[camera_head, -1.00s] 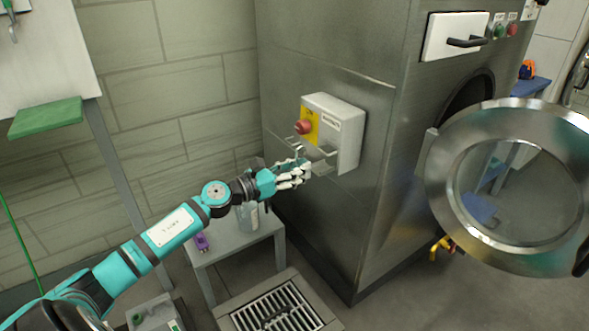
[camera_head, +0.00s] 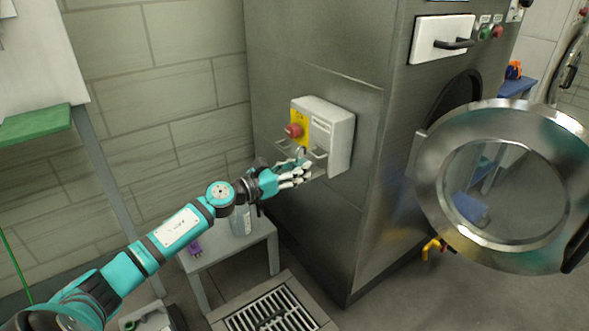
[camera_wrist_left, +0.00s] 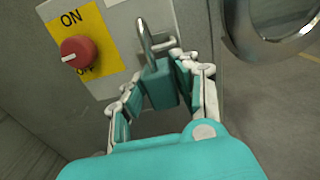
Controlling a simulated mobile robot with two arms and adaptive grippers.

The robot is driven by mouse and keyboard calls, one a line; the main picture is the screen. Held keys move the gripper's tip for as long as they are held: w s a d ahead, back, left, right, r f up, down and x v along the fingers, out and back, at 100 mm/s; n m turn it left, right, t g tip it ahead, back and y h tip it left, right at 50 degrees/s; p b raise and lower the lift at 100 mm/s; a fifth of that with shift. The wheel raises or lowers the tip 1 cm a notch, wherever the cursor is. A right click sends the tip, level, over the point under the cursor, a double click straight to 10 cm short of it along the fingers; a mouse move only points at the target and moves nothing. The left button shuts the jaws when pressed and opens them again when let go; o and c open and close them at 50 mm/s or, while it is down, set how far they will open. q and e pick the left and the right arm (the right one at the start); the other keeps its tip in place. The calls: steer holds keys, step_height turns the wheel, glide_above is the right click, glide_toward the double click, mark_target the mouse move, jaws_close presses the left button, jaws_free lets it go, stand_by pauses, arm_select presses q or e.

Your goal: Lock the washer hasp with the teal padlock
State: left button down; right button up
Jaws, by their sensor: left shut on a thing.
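My left gripper (camera_head: 302,172) is just below and in front of the white switch box on the washer's steel side. In the left wrist view its fingers (camera_wrist_left: 158,78) are shut on the teal padlock (camera_wrist_left: 162,88). The padlock is upright, its silver shackle (camera_wrist_left: 146,38) pointing up beside the yellow ON/OFF plate (camera_wrist_left: 88,45) with the red knob (camera_wrist_left: 76,52). Metal hasp brackets (camera_head: 318,155) stick out from the lower box. I cannot tell whether the shackle passes through them. My right gripper is not in view.
The washer's round door (camera_head: 432,190) hangs open at the right. A small grey table (camera_head: 215,252) with a bottle and a purple item stands under my left arm. A floor drain (camera_head: 268,310) lies in front. A green-topped shelf (camera_head: 35,125) is at the left.

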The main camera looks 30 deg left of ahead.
arm_select(q)
steer(key=shift+x, duration=1)
steer(key=shift+w+a+r, duration=0.1)
steer(key=shift+w+r, duration=0.15)
steer(key=shift+r, duration=0.35)
steer(key=shift+w+d+f, duration=0.2)
steer(key=shift+w+d, duration=0.2)
steer(key=shift+w, duration=0.2)
steer(key=shift+w+d+f, duration=0.1)
steer(key=shift+w+f, duration=0.1)
steer(key=shift+f, duration=0.1)
steer(key=shift+s, duration=0.1)
steer(key=shift+f, duration=0.1)
jaws_free()
steer(key=shift+s+f, duration=0.15)
steer(key=shift+s, duration=0.05)
